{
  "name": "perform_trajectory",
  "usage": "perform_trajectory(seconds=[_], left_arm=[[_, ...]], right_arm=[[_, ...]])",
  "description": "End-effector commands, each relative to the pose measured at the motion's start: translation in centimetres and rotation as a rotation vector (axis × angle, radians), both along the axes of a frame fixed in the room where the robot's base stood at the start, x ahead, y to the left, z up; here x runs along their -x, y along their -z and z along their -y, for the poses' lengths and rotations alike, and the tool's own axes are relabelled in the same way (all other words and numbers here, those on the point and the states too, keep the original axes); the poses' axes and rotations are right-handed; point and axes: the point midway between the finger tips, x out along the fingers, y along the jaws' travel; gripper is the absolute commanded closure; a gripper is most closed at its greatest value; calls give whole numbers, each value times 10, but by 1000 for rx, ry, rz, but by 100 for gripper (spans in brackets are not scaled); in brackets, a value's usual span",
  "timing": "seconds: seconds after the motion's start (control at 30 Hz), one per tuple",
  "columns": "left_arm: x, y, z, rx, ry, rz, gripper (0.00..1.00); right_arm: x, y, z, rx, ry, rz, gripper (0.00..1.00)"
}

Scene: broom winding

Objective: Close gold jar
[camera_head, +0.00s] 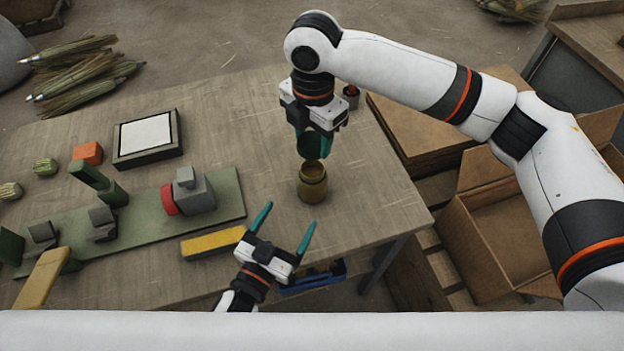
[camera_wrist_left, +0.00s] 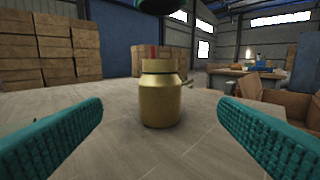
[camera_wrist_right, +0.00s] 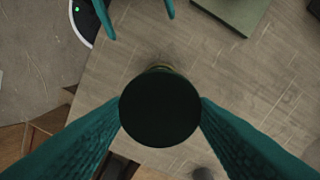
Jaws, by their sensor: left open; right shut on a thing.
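The gold jar (camera_head: 312,184) stands upright on the table, its open mouth facing up. In the left wrist view the jar (camera_wrist_left: 160,98) is centred between the fingers, some way ahead of them. My right gripper (camera_head: 314,150) points down above the jar, shut on a round dark lid (camera_wrist_right: 160,107). The lid also shows at the top edge of the left wrist view (camera_wrist_left: 162,5), with a gap between it and the jar. In the right wrist view the lid hides most of the jar. My left gripper (camera_head: 287,230) is open and empty, near the table's front edge, pointing toward the jar.
A green board (camera_head: 140,222) with clamps and a grey-and-red block lies left of the jar. A yellow block (camera_head: 213,243) is beside my left gripper. A framed white pad (camera_head: 146,135) lies farther back. Cardboard boxes (camera_head: 490,235) stand right of the table. Table around the jar is clear.

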Motion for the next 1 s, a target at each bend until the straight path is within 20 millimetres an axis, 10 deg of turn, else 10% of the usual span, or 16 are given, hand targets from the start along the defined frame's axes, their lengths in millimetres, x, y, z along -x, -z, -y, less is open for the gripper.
perform_trajectory(seconds=[1.0], left_arm=[[-107, 0, 52, 0, 0, 0, 17]], right_arm=[[0, 0, 0, 0, 0, 0, 70]])
